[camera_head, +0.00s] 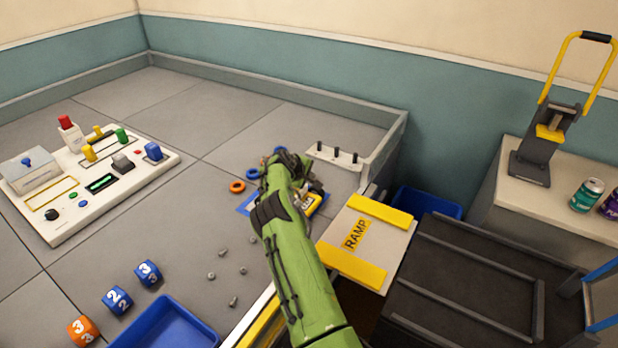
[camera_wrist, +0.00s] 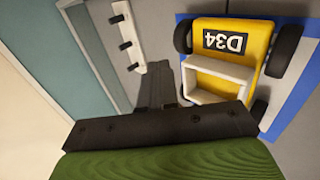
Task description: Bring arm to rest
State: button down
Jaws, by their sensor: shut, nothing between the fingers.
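My green arm reaches from the bottom of the head view over the grey table. My gripper (camera_wrist: 165,82) is shut with nothing between its fingers in the wrist view; in the head view I cannot make out its fingers. Beside the fingers in the wrist view is a yellow cart (camera_wrist: 238,38) marked D34, with black wheels and a white open frame. In the head view my arm hides much of the cart (camera_head: 309,206).
A white peg rack (camera_head: 325,158) stands behind the cart, and orange and blue rings (camera_head: 238,187) lie left of my arm. A button panel (camera_head: 110,180), numbered cubes (camera_head: 116,300), a blue tray (camera_head: 170,330) and small screws are further left. A RAMP board (camera_head: 375,225) lies right.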

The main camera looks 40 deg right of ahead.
dwell(0.3)
jog(key=s+a+r+m+y+p, duration=0.1)
jog(key=a+r+m, duration=0.1)
jog(key=r, duration=0.5)
jog(key=s+a+r+m+y+p, duration=0.1)
jog(key=a+r, duration=0.2)
jog(key=r, duration=0.3)
jog(key=s+a+r+m+t+y+p, duration=0.1)
jog(key=s+a+r+y, duration=0.1)
jog(key=s+a+r, duration=0.45)
jog(key=s+a+r+m+t+y+p, duration=0.1)
jog(key=s+a+r+p, duration=0.15)
jog(key=a+r, duration=0.65)
jog(key=s+a+r+y+p, duration=0.1)
jog(key=s+a+r+y, duration=0.3)
jog(key=s+a, duration=0.8)
jog(key=s+a+n+p, duration=0.1)
jog(key=s+a, duration=0.3)
jog(key=s, duration=0.3)
jog(key=s+a+t+p, duration=0.1)
jog(key=s+a, duration=0.3)
jog(key=s, duration=0.3)
jog(key=shift+s+a+f+n, duration=0.25)
jog(key=shift+s+f+n, duration=0.15)
jog(key=shift+f, duration=0.05)
